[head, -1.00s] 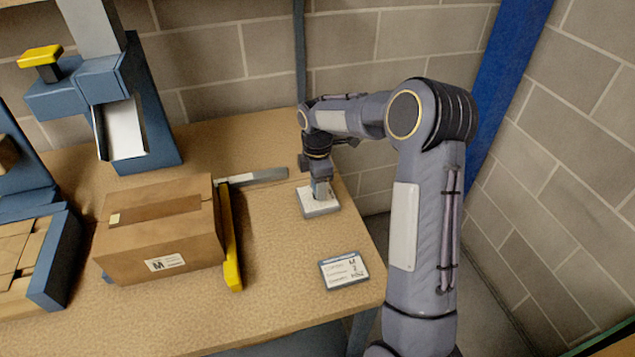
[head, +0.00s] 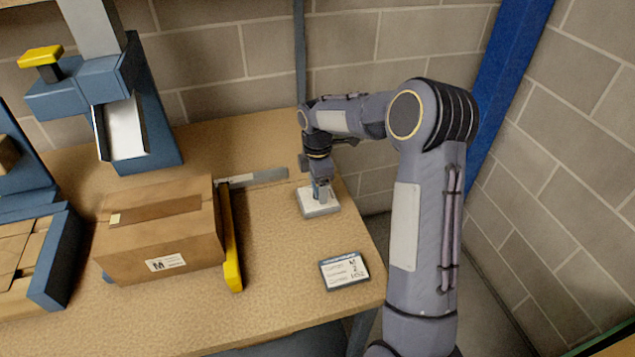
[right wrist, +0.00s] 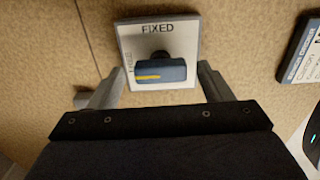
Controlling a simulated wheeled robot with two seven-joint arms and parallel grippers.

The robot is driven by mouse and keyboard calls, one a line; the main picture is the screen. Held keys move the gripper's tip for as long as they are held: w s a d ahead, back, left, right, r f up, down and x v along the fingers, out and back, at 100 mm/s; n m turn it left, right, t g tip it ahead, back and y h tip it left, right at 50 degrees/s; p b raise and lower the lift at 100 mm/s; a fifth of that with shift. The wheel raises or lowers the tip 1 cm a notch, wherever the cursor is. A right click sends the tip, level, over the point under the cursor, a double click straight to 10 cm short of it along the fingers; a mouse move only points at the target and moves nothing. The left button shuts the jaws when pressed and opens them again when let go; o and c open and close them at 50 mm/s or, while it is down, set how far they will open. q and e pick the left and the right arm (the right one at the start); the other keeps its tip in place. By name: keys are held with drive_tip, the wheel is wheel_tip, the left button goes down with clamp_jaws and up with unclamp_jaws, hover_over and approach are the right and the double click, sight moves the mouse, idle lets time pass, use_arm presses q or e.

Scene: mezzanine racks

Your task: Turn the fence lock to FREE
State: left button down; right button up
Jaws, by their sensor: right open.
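The fence lock is a white square plate (right wrist: 183,38) on the bench, lettered FIXED along its top edge and FREE up its left side in the right wrist view. Its dark blue bar-shaped knob (right wrist: 160,72) lies crosswise, with a yellow stripe on its left half. The plate also shows in the head view (head: 319,208), under my right gripper (head: 321,196). In the right wrist view my right gripper (right wrist: 161,75) is open, one finger at each end of the knob, with gaps visible. My left gripper is not in view.
A yellow-ended fence (head: 231,250) stands against a cardboard box (head: 160,240) left of the lock. A label card (head: 344,270) lies in front of it. A blue press-like machine (head: 120,100) stands at the back left. Block walls close off the back and right.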

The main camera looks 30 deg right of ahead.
sight(317, 187)
wheel_tip(317, 187, up, 7)
drive_tip(key=shift+r+b, duration=0.15)
drive_tip(key=shift+b, duration=0.25)
drive_tip(key=shift+r, duration=0.3)
